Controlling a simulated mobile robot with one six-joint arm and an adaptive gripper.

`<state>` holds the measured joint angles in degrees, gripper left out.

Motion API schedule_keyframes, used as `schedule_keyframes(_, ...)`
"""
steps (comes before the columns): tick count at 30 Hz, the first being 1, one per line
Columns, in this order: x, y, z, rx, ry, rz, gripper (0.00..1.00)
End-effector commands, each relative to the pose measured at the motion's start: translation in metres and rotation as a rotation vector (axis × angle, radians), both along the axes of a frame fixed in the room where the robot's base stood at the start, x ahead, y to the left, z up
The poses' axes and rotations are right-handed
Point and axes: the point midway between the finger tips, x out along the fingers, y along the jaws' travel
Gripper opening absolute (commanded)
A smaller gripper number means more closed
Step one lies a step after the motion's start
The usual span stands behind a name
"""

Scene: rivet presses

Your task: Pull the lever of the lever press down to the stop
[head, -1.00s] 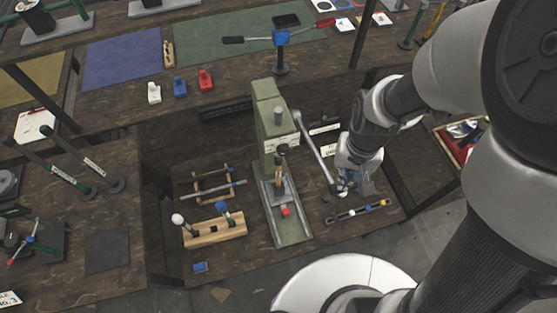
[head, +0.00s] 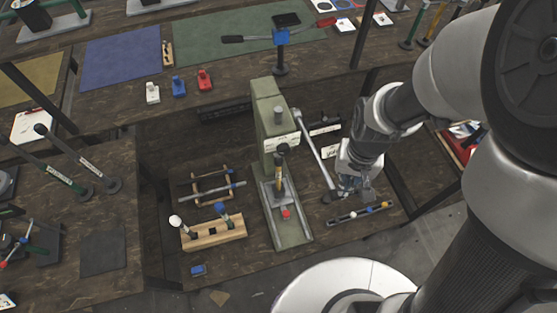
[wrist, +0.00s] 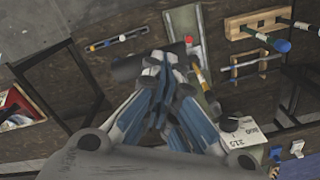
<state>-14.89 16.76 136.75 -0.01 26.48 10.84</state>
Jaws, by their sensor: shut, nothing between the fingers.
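The lever press (head: 268,130) is a tall green machine with a long green base in the middle of the bench. Its pale lever rod (head: 315,150) slants down its right side, with a dark grip (head: 331,196) at the low end. My gripper (head: 350,192) is shut and empty, just right of that grip. In the wrist view the gripper (wrist: 165,62) points down beside a dark cylinder (wrist: 128,69), apparently the grip. I cannot tell whether they touch. A red piece (head: 286,213) sits on the press base. The gripper partly hides the lever end.
A strip with coloured parts (head: 360,213) lies in front of my gripper. A wooden block with knobbed handles (head: 213,232) and a rack with rods (head: 213,187) stand left of the press. A small blue piece (head: 198,270) lies at the front edge.

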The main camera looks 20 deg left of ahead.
Motion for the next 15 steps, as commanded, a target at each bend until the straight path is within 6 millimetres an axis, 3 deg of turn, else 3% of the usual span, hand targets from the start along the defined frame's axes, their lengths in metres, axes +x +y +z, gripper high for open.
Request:
schedule_keyframes(9, -0.002, -0.001, -0.021, 0.0, 0.0, 0.0, 0.0)
schedule_keyframes(15, -0.002, -0.001, -0.021, 0.0, 0.0, 0.0, 0.0)
